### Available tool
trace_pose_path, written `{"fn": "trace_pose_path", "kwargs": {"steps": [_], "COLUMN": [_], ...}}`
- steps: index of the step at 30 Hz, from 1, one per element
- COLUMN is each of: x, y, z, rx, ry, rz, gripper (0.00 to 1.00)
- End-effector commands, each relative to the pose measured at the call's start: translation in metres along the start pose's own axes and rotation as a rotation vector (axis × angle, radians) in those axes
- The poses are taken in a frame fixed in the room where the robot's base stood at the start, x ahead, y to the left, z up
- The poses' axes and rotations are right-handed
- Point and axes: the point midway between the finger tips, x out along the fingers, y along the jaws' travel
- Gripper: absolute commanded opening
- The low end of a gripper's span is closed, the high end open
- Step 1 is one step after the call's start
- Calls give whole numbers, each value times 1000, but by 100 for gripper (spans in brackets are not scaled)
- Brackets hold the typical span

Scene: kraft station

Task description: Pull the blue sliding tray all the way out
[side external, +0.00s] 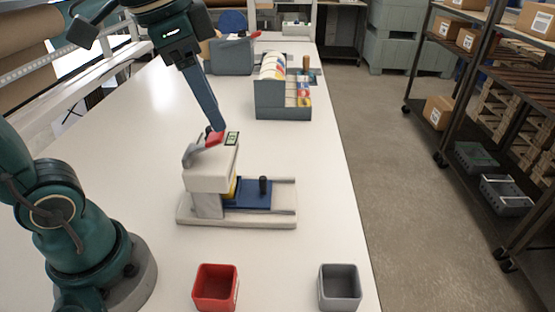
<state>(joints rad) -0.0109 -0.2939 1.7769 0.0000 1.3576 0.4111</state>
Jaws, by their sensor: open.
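The blue sliding tray (247,197) sits on the pale base (286,212) of a small press-like device on the table. A black upright knob (263,185) stands on the tray. The tray extends to the right from under the cream head (211,171), and its left part is hidden there beside a yellow part (233,188). A grey lever with a red part (213,139) is on top of the head. My gripper (214,130) is open, pointing down above and behind the head, away from the tray knob. Its fingertips are partly hidden by the red part.
A red bin (215,287) and a grey bin (340,287) stand at the table's front. A grey-blue organiser (283,112) with rolls and packets stands farther back. The table (325,205) is clear right of the device, up to its right edge.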

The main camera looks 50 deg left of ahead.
Motion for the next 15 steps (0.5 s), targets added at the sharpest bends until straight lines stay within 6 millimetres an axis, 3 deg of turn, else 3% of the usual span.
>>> {"fn": "trace_pose_path", "kwargs": {"steps": [6,15], "x": [15,34], "y": [-18,-29], "z": [-36,-57], "rx": [270,481], "ry": [-116,-186], "rz": [69,141], "gripper": [49,49]}}
